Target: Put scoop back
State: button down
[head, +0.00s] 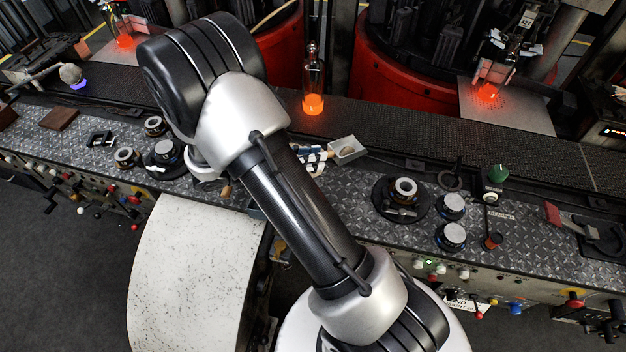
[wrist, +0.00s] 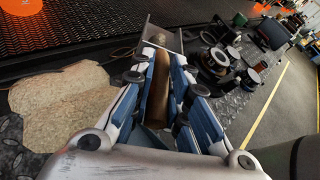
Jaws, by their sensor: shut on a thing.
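The scoop has a grey metal pan (head: 347,149) and a brown, rounded handle. In the wrist view, my gripper (wrist: 163,65) is shut around the handle (wrist: 158,90), with one blue-and-white finger on each side. The pan (wrist: 163,38) sticks out past the fingertips. In the head view, my gripper (head: 313,158) shows only partly beside my arm, over the diamond-plate bench top. My arm hides the handle there. I cannot tell whether the scoop touches the bench.
A beige cloth-like piece (wrist: 65,98) lies left of my gripper. Round mould parts (head: 404,190) stand on the bench to the right, others (head: 155,127) to the left. A glowing orange bottle (head: 313,90) stands on the dark conveyor (head: 400,125) behind.

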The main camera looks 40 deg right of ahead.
notch_tip(320, 180, down, 8)
jog(key=shift+r+b, duration=0.25)
jog(key=shift+b, duration=0.75)
jog(key=shift+r, duration=0.1)
jog(key=c, duration=2)
grip_release()
jog(key=shift+f, duration=0.2)
jog(key=o, duration=0.5)
jog(key=shift+c, duration=0.2)
jog(key=shift+r, duration=0.1)
